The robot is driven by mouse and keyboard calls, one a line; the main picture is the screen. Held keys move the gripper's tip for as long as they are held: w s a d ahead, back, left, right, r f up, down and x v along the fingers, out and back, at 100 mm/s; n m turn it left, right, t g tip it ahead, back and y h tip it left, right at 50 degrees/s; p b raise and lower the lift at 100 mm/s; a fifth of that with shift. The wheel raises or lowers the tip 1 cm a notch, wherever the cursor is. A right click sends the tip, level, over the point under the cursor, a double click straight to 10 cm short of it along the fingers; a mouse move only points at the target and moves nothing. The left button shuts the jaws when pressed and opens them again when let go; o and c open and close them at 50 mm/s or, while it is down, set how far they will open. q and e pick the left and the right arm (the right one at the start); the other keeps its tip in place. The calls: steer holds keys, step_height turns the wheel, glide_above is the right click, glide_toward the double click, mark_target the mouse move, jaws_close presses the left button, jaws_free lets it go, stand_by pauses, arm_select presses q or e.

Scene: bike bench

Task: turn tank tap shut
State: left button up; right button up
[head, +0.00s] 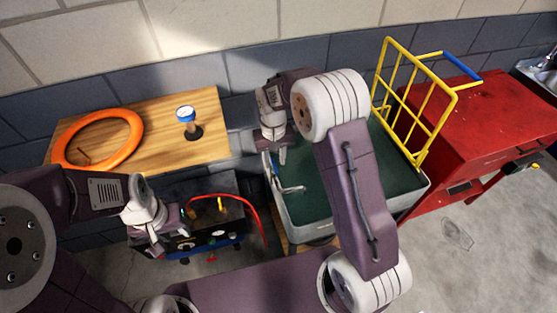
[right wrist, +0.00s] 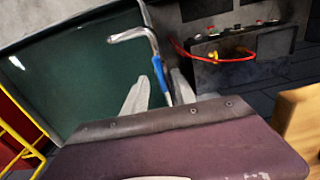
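The tank (head: 420,180) is a pale-walled tub with a dark green inside. Its tap (head: 289,188) is a silver bent spout at the tank's left edge. In the right wrist view the tap (right wrist: 130,37) has a blue-sleeved lever (right wrist: 158,75) pointing down the picture. My right gripper (head: 277,155) is over the tap, partly hidden by my wrist. In its own view the right gripper (right wrist: 160,85) has its fingers apart, with the blue lever between them, nearer the right finger. Contact is unclear. My left gripper (head: 150,238) is low at the left; its opening is unclear.
A dark box (head: 215,225) with a red hose (head: 255,215) stands left of the tank. A wooden bench (head: 160,155) carries an orange ring (head: 137,135) and a blue-topped gauge (head: 186,115). A yellow rack (head: 425,95) and red cabinet (head: 480,120) are right.

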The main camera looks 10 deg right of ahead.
step_height(320, 180, up, 8)
steer(key=shift+d, duration=0.15)
steer(key=shift+s, duration=0.1)
